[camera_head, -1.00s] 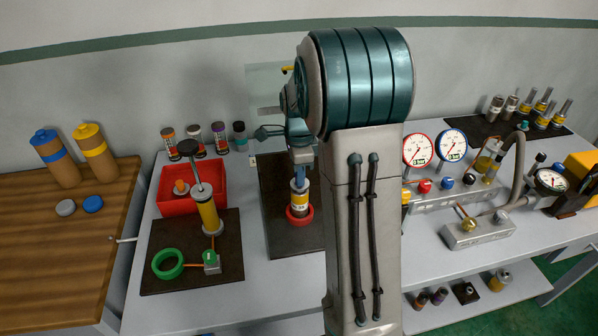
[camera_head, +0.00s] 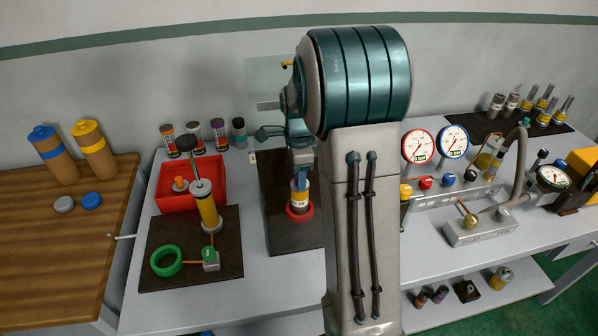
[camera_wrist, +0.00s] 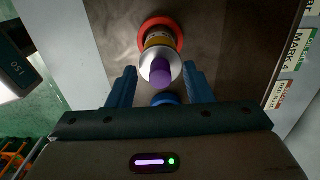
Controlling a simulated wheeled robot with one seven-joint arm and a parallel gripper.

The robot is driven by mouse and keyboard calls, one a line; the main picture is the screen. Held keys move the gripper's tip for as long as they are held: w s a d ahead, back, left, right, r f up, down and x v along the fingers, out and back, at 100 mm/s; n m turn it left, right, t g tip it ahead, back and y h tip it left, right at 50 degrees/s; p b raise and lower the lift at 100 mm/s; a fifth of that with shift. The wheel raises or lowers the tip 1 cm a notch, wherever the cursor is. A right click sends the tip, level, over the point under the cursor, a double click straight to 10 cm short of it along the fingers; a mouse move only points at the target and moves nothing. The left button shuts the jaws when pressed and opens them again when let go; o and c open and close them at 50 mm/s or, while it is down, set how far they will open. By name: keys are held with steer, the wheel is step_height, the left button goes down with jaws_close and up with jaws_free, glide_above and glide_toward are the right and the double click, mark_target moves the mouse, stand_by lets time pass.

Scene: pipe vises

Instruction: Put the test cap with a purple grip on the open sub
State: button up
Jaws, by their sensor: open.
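In the wrist view, a purple grip (camera_wrist: 161,72) stands on a silver round top (camera_wrist: 147,60) over a yellow-banded sub (camera_wrist: 158,40). The sub stands in a red ring (camera_wrist: 176,28). My gripper (camera_wrist: 160,73) is open, with one blue finger on each side of the purple grip and a gap to both. In the head view, my gripper (camera_head: 302,182) is just above the banded sub (camera_head: 299,198) in its red ring (camera_head: 299,217). The purple grip is hidden there, and I cannot tell how the silver top sits on the sub.
A dark mat on the left holds a tall yellow cylinder (camera_head: 208,212) and a green ring (camera_head: 166,260). A red tray (camera_head: 168,203) and several banded cylinders (camera_head: 219,134) stand behind. Gauges (camera_head: 418,146) stand to the right of my arm. A clear panel (camera_head: 262,75) stands behind my gripper.

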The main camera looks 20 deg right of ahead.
step_height(320, 180, up, 14)
steer(key=b, duration=0.1)
stand_by(0.4)
steer(key=shift+f, duration=0.1)
steer(key=s+a+f+n+t, duration=0.1)
steer(key=s+a+n, duration=0.2)
steer(key=s+n, duration=0.3)
steer(key=s+a+f+n+t, duration=0.1)
steer(key=s+a+f+n, duration=0.1)
steer(key=s+n, duration=0.5)
steer(key=s+a+f+n+t, duration=0.1)
steer(key=s+a+f+n, duration=0.1)
steer(key=s+a+n, duration=0.3)
steer(key=s+n, duration=0.2)
steer(key=s, duration=0.2)
steer(key=shift+f, duration=0.25)
